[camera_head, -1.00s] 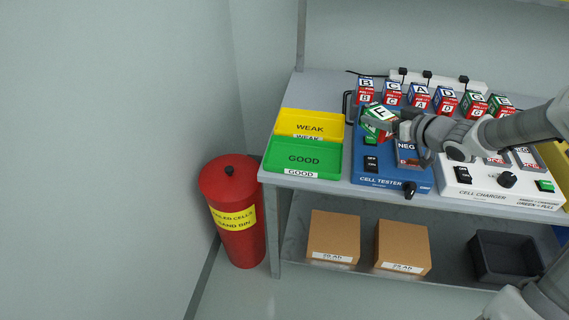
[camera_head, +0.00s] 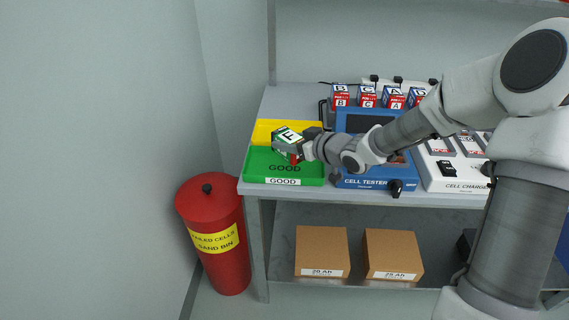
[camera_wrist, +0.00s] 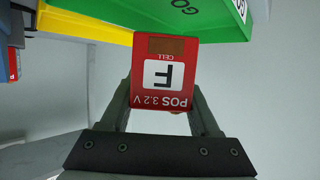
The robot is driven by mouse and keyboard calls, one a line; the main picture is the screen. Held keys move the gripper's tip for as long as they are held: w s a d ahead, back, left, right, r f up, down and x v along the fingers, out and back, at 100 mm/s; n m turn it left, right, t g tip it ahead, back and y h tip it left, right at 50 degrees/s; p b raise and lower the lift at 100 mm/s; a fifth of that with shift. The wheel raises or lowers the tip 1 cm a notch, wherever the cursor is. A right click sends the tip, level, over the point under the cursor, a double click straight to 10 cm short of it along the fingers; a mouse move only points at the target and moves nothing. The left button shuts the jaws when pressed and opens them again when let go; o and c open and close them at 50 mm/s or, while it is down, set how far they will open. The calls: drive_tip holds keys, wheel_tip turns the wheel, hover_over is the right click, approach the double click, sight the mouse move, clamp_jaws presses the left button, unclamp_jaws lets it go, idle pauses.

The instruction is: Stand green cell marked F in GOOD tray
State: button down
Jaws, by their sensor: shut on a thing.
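The cell marked F (camera_head: 288,136) has a green body with a white F label on top and a red part below. In the wrist view its red face (camera_wrist: 166,90) shows a black F and "POS 3.2 V". My gripper (camera_head: 298,147) is shut on the cell, one finger on each side, and holds it tilted in the head view. The cell is over the green GOOD tray (camera_head: 258,172), near its back edge by the yellow WEAK tray (camera_head: 264,131). The tray also shows at the top of the wrist view (camera_wrist: 212,24). The gap between cell and tray floor is unclear.
The blue cell tester (camera_head: 350,181) stands just right of the GOOD tray, and the white charger (camera_head: 450,184) is beyond it. Several cells (camera_head: 367,97) stand in a row at the back. A red bin (camera_head: 213,237) is on the floor left of the bench.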

sight(285, 155)
drive_tip(key=shift+a+f, duration=0.3)
drive_tip(key=shift+a, duration=0.3)
drive_tip(key=shift+f+b, duration=1.05)
drive_tip(key=shift+f, duration=0.85)
drive_tip(key=shift+f, duration=0.1)
drive_tip(key=shift+f, duration=0.15)
drive_tip(key=shift+c, duration=0.6)
unclamp_jaws()
